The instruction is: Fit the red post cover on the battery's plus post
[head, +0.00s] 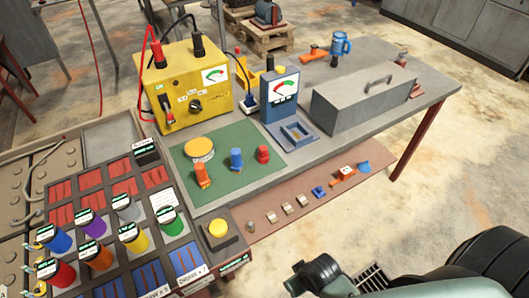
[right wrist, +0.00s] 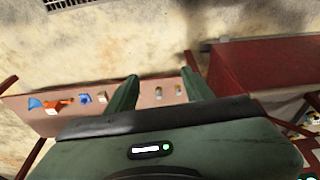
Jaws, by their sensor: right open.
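A small red cap-like piece (head: 263,155) stands on the green mat (head: 227,143) in the head view, right of a blue piece (head: 236,158). I cannot tell whether it is the post cover. I cannot make out the battery or its plus post in either view. My right gripper shows in the right wrist view (right wrist: 160,78) with its two green fingers spread apart and nothing between them. It points toward a low brown-red shelf (right wrist: 75,112), apart from it. A green-grey part of my right arm shows at the bottom right of the head view. My left gripper is out of view.
A yellow meter box (head: 184,88) with red and black leads, a blue meter (head: 281,95) and a grey handled box (head: 362,98) stand on the bench. Coloured cups crowd the lower-left rack. Several small parts lie along the low shelf.

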